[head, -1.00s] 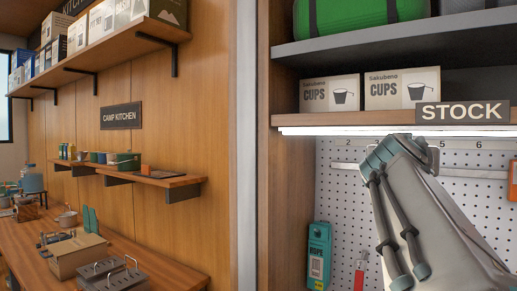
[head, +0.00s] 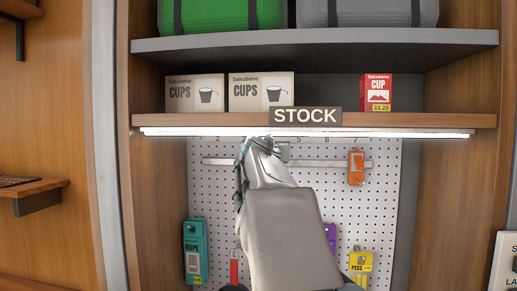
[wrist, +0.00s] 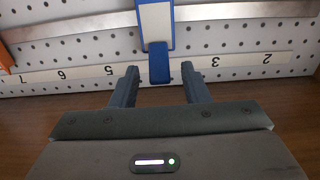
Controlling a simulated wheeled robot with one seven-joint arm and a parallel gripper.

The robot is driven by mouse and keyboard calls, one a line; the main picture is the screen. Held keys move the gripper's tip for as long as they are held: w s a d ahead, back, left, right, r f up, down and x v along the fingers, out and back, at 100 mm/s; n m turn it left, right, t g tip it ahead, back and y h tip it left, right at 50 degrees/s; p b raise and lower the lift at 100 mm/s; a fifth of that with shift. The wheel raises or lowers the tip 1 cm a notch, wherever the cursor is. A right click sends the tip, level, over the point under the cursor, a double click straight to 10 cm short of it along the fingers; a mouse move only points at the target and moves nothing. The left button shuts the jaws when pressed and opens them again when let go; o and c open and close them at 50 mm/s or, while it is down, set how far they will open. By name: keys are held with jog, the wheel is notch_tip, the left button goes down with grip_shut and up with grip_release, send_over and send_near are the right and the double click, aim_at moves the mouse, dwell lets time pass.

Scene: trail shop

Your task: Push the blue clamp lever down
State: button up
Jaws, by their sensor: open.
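The blue clamp (wrist: 155,22) sits on the metal rail of the pegboard in the wrist view, with a pale inset face and a blue tab (wrist: 159,64) at its near end. That view is upside down. My gripper (wrist: 158,76) is open and empty, with one finger on each side of the tab in the picture. I cannot tell whether either finger touches it. In the head view my arm (head: 280,220) reaches up to the rail (head: 225,161) under the STOCK sign and hides the clamp.
The lit shelf (head: 400,120) with cups boxes (head: 195,93) lies just above my gripper. An orange item (head: 356,168) hangs right of it on the rail. A teal rope pack (head: 194,250) and a yellow pegs pack (head: 360,264) hang lower on the pegboard.

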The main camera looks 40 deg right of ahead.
grip_shut()
